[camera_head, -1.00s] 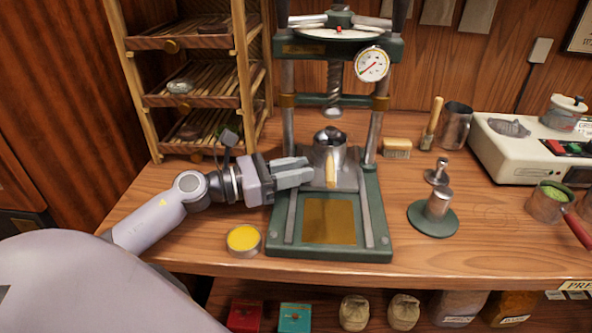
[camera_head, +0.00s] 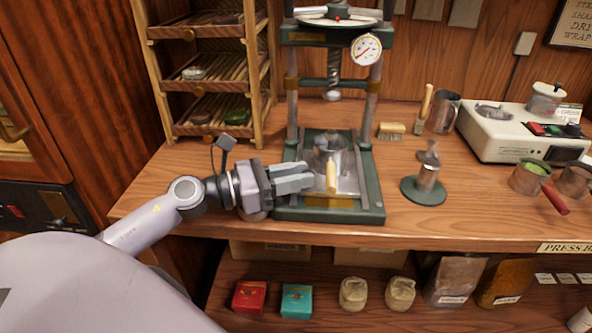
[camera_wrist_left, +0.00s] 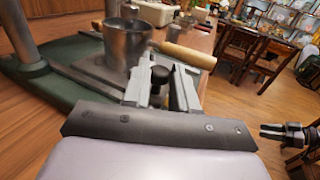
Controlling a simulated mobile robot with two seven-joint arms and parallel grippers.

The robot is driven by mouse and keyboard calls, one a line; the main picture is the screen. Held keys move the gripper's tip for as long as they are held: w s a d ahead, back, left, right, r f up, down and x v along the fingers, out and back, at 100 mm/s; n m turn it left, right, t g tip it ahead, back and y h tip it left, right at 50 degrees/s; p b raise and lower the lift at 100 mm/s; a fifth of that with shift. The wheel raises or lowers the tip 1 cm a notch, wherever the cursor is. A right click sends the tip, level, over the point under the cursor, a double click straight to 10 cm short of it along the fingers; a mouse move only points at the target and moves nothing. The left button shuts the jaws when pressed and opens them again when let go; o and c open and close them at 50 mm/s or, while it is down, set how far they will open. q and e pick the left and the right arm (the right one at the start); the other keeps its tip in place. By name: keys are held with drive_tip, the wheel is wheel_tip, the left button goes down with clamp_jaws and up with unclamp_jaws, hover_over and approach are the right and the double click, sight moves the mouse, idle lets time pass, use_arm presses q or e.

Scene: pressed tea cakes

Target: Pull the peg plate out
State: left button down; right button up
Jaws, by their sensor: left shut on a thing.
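The peg plate (camera_head: 349,183) is a flat metal slab on the green press base (camera_head: 376,205). A metal mould (camera_head: 330,146) with a wooden handle (camera_head: 331,178) stands on it; both show in the left wrist view. My left gripper (camera_head: 309,178) is at the plate's left side, beside the handle. In the left wrist view its fingers (camera_wrist_left: 164,88) are closed around a black-knobbed peg (camera_wrist_left: 160,75). The grip is hidden in the head view. A dark jointed part at the right of the wrist view seems to be my right gripper (camera_wrist_left: 285,133); its jaws are unclear.
A green-based metal stand (camera_head: 424,190) and a brush (camera_head: 391,130) are to the right. The counter's front edge lies just before the base. A tin is mostly hidden under my left gripper.

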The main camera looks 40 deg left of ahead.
use_arm(q)
drive_tip(key=shift+s, duration=0.1)
drive_tip(key=c, duration=0.9)
unclamp_jaws()
drive_tip(key=shift+c, duration=0.2)
drive_tip(key=shift+s+a+f, duration=0.1)
drive_tip(key=shift+s+a, duration=0.1)
drive_tip(key=shift+a, duration=0.05)
drive_tip(key=b+v, duration=0.1)
drive_tip(key=v, duration=0.5)
drive_tip(key=shift+b, duration=0.35)
drive_tip(key=shift+s+a, duration=0.15)
